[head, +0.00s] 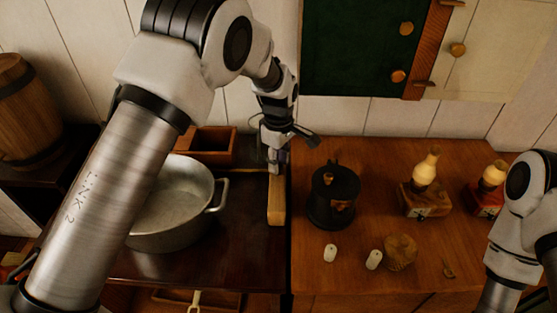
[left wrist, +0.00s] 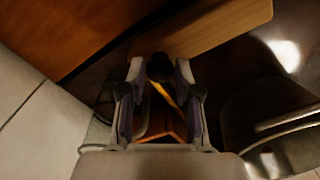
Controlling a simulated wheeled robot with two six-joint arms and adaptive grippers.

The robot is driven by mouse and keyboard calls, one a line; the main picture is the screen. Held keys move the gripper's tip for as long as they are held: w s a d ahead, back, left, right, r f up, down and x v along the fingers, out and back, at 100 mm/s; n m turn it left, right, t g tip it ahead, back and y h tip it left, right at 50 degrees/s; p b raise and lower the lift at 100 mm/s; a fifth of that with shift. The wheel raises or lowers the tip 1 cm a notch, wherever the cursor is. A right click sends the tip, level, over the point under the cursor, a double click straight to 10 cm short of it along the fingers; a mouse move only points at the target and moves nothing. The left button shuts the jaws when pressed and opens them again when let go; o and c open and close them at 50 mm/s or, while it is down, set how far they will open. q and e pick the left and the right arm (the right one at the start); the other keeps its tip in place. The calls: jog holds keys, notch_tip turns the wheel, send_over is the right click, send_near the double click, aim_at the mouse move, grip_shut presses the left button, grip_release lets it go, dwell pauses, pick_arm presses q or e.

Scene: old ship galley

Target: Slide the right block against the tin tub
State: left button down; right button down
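The tin tub (head: 200,218) is a round grey metal vessel on the dark left-hand top, partly hidden by my left arm. Its side handle points right; part of it shows in the left wrist view (left wrist: 255,115). The right block (head: 276,200) is a pale wooden bar standing right of the tub, with a gap between them. It also shows in the left wrist view (left wrist: 215,30). My left gripper (head: 277,157) is low at the block's far end; I cannot tell if it touches. Its fingers (left wrist: 160,75) are apart, with a dark round shape between them. My right gripper is out of view.
A wooden box (head: 208,146) stands behind the tub. Right of the block are a black pot-like stove (head: 333,195), two small white pieces, a brown lump (head: 401,252) and two bottle-topped grinders (head: 425,188). Dark top is bare between tub and block.

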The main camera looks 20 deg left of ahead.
pick_arm(q)
jog(key=s+a+p, duration=0.2)
jog(key=s+a, duration=0.2)
jog(key=a, duration=0.9)
jog(key=shift+a+f, duration=0.15)
jog(key=shift+f, duration=0.05)
jog(key=shift+s, duration=0.1)
jog(key=c, duration=1)
grip_release()
jog(key=shift+o, duration=1)
jog(key=shift+w+a+f, duration=0.1)
jog(key=shift+w+a, duration=0.05)
jog(key=shift+w, duration=0.05)
notch_tip(320, 180, up, 12)
